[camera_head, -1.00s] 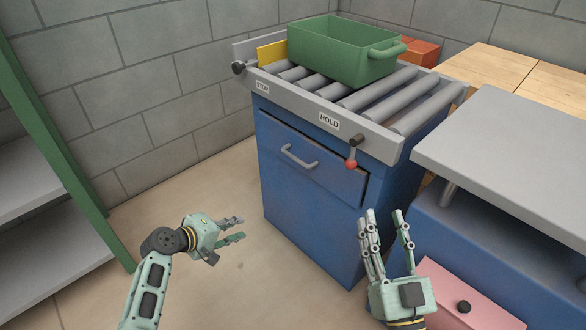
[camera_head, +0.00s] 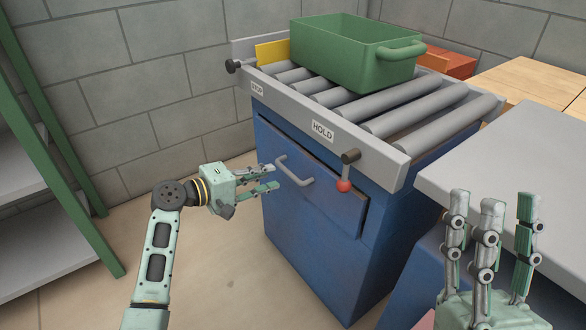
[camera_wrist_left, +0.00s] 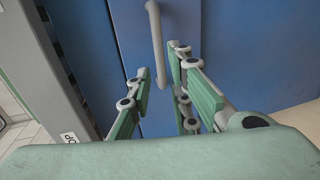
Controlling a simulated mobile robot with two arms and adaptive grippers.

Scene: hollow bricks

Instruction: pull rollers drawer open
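The blue drawer (camera_head: 325,197) sits under the roller conveyor in a blue cabinet, and its front looks nearly flush. Its grey bar handle (camera_head: 294,173) is on the left part of the front. My left gripper (camera_head: 275,179) is open just in front of the handle. In the left wrist view the handle (camera_wrist_left: 157,45) lies ahead of and between the open fingers (camera_wrist_left: 163,88); I cannot tell whether they touch it. My right gripper (camera_head: 492,235) is open and empty at the lower right, fingers pointing up.
A green bin (camera_head: 345,55) stands on the rollers (camera_head: 415,107). A grey tabletop (camera_head: 510,165) is at right, a green-framed shelf (camera_head: 60,190) at left. Floor between shelf and cabinet is clear.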

